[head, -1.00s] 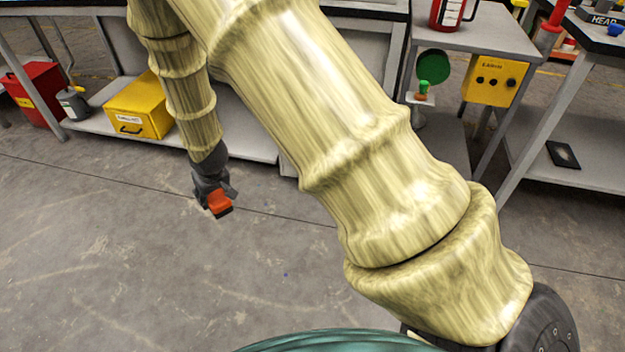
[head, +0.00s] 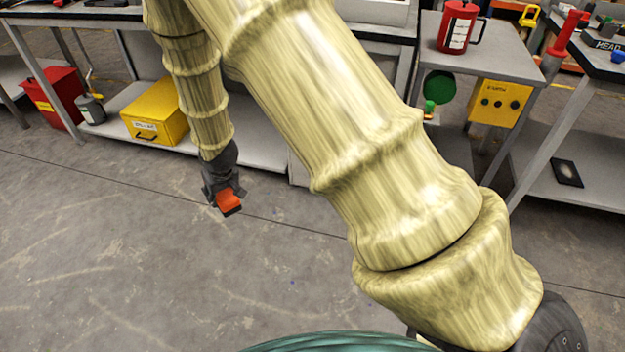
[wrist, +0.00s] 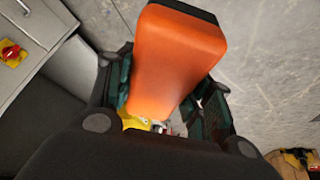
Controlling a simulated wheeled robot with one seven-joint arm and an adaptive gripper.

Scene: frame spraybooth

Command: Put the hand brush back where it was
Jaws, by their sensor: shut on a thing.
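My gripper (head: 222,190) hangs low over the concrete floor, in front of the workbench's lower shelf. It is shut on an orange block-like thing with a dark end, which I take to be the hand brush (head: 229,202). In the wrist view the orange body of the hand brush (wrist: 178,58) sticks out from between the jaws (wrist: 165,112), with its dark edge at the top. Its bristles cannot be made out clearly. The place where it was before cannot be told from these frames.
A yellow case (head: 157,112) lies on the lower shelf (head: 255,143), with a red box (head: 55,97) and a grey can (head: 91,109) to its left. A red mug-like can (head: 458,27) stands on the right bench above a yellow control box (head: 499,102). The floor in front is clear.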

